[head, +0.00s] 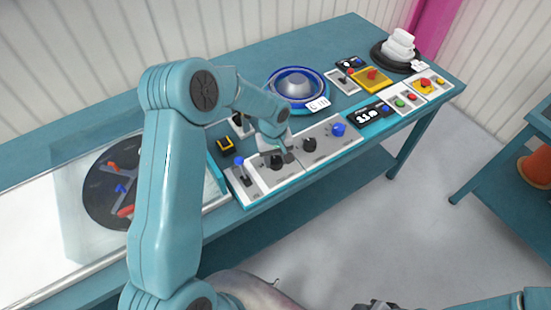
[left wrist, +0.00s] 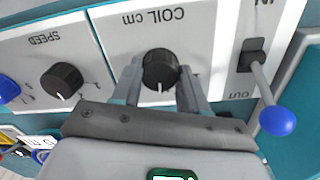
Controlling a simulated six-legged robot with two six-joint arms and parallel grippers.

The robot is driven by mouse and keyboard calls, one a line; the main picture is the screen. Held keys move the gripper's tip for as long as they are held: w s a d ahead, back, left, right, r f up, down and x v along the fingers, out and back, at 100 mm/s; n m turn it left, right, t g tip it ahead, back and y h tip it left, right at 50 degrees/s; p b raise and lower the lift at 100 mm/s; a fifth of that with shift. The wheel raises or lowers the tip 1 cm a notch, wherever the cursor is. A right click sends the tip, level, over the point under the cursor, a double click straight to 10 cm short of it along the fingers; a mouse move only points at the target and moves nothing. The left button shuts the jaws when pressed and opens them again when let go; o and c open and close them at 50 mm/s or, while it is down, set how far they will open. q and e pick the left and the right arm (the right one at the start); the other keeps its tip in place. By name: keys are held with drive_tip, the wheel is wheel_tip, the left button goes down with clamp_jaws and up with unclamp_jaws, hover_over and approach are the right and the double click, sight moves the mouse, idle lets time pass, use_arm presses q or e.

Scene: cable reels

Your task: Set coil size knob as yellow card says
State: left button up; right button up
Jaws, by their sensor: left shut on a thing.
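The coil size knob (left wrist: 160,68) is black and round, on a white panel marked "COIL cm" in the left wrist view. Its white pointer line faces the bottom of that picture. My left gripper (left wrist: 158,88) has a finger on each side of the knob and is shut on it. In the head view the left gripper (head: 281,152) reaches down over the knob (head: 277,161) and partly hides it. I cannot make out a yellow card with readable writing. Part of my right gripper (head: 378,306) shows at the bottom edge, cut off.
A speed knob (left wrist: 62,80) sits beside the coil knob. A lever with a blue ball (left wrist: 277,120) stands on the other side, near "OUT". A clear-covered winder (head: 112,185) is at left.

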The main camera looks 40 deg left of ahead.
sight(274, 158)
use_arm(q)
drive_tip(key=m+b, duration=0.1)
drive_tip(key=m, duration=0.1)
drive_tip(key=shift+f+m, duration=0.15)
drive_tip(key=shift+m, duration=0.15)
drive_tip(key=m+b, duration=0.1)
drive_tip(key=m, duration=0.1)
drive_tip(key=shift+m+b, duration=0.3)
drive_tip(key=shift+b, duration=0.05)
drive_tip(key=m+b, duration=0.1)
drive_tip(key=m, duration=0.4)
drive_tip(key=shift+w+m, duration=0.1)
drive_tip(key=shift+m, duration=0.2)
drive_tip(key=o, duration=1.1)
drive_tip(key=shift+c, duration=0.2)
wheel_tip(274, 158, up, 17)
drive_tip(key=shift+a+f+b, duration=0.2)
drive_tip(key=shift+a+b, duration=0.1)
drive_tip(key=shift+b, duration=0.1)
